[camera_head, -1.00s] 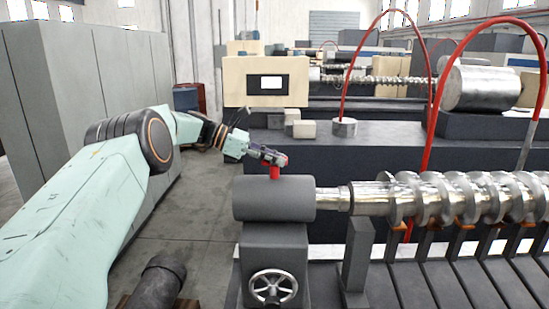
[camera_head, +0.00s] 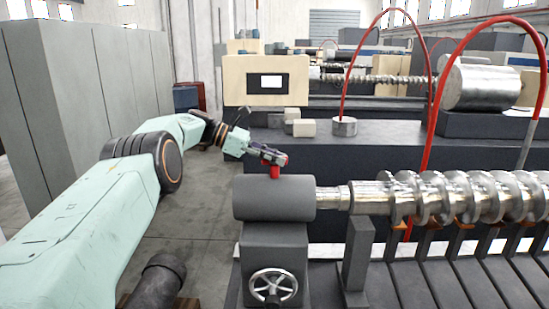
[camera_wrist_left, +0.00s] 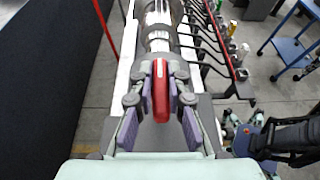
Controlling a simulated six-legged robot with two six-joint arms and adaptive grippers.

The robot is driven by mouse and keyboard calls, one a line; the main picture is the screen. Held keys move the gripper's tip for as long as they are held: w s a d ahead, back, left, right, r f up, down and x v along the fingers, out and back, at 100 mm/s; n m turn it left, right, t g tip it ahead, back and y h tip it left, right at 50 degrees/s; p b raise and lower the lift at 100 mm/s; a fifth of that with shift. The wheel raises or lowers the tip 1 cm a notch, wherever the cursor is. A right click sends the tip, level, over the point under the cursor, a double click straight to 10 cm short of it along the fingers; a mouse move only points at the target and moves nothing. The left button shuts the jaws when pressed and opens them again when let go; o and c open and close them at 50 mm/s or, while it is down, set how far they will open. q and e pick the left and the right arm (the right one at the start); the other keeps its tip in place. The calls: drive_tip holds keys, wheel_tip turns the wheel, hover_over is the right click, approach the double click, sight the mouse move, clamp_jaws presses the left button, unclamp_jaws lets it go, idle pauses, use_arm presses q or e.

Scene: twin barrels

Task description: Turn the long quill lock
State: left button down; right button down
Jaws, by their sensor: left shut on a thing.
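The quill lock is a red lever (camera_head: 275,171) standing on top of the dark grey quill housing (camera_head: 274,200). My left gripper (camera_head: 270,156) reaches it from the left, above the housing. In the left wrist view, the red lever (camera_wrist_left: 160,90) lies lengthwise between the fingertips of my left gripper (camera_wrist_left: 158,85), which are shut on it. The housing's top (camera_wrist_left: 158,136) shows below the fingers. The lower part of the lever is hidden in that view. My right gripper is not in the head view.
A handwheel (camera_head: 273,288) is on the stand below the housing. A steel screw shaft (camera_head: 450,196) extends right. Red hoses (camera_head: 432,130) arch over the machine behind. Grey cabinets (camera_head: 90,100) stand at the left. Floor (camera_head: 210,235) is clear between the cabinets and the machine.

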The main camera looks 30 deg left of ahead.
use_arm(q)
drive_tip(key=c, duration=1.3)
unclamp_jaws()
drive_tip(key=shift+r, duration=0.2)
drive_tip(key=shift+f, duration=0.1)
drive_tip(key=shift+s+n+t, duration=0.1)
drive_tip(key=shift+n+t, duration=0.3)
drive_tip(key=shift+n+t+y+b, duration=0.35)
drive_tip(key=shift+n+t+y, duration=0.45)
drive_tip(key=shift+n, duration=0.1)
